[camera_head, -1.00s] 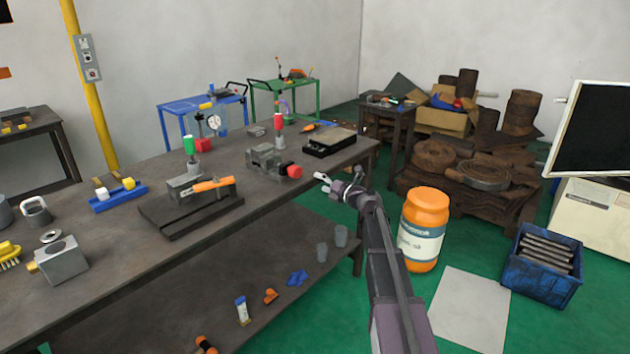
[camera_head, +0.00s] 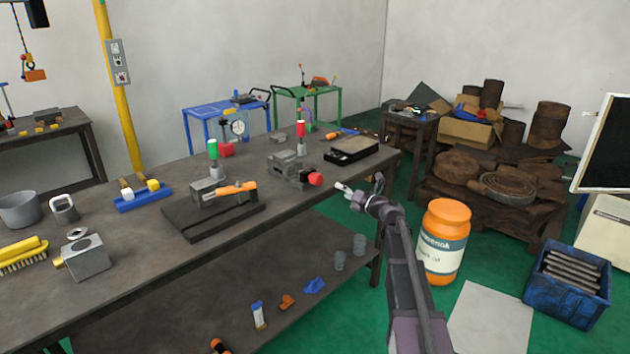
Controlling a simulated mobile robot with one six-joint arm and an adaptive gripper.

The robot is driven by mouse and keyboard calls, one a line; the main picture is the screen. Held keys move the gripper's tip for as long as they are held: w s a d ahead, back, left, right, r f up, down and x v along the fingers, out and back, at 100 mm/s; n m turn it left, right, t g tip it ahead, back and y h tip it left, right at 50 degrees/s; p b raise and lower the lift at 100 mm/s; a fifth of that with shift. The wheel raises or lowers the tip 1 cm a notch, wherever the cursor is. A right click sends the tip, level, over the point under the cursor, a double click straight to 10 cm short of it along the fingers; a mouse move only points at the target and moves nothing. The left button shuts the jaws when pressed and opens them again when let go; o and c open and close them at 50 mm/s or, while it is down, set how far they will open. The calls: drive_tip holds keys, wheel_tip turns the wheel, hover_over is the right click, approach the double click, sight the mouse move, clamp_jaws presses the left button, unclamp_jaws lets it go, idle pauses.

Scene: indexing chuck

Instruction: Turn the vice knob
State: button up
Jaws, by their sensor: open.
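A small grey vice (camera_head: 286,160) stands on the dark workbench (camera_head: 120,275), towards its right end. Its round red knob (camera_head: 316,179) faces right, near the bench's front edge. My gripper (camera_head: 341,187) is just right of the knob in the picture, slightly lower, and apart from it. The gripper is small in view; its light fingers point left towards the knob, open, with nothing seen between them.
A black-and-grey scale (camera_head: 352,150) lies behind the gripper. A red-topped bottle (camera_head: 301,137) stands behind the vice. A clamp with an orange handle (camera_head: 236,189) lies left of it. An orange drum (camera_head: 444,240) stands right of my arm.

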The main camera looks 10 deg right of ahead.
sight(320, 181)
drive_tip(key=m, duration=1.1)
drive_tip(key=s+d+m, duration=0.1)
drive_tip(key=m, duration=2.2)
drive_tip(key=shift+s+d+f+g+y, duration=0.1)
drive_tip(key=shift+s+d+g+y, duration=0.2)
drive_tip(key=shift+y, duration=0.1)
drive_tip(key=shift+w, duration=0.15)
drive_tip(key=shift+x, duration=6.8)
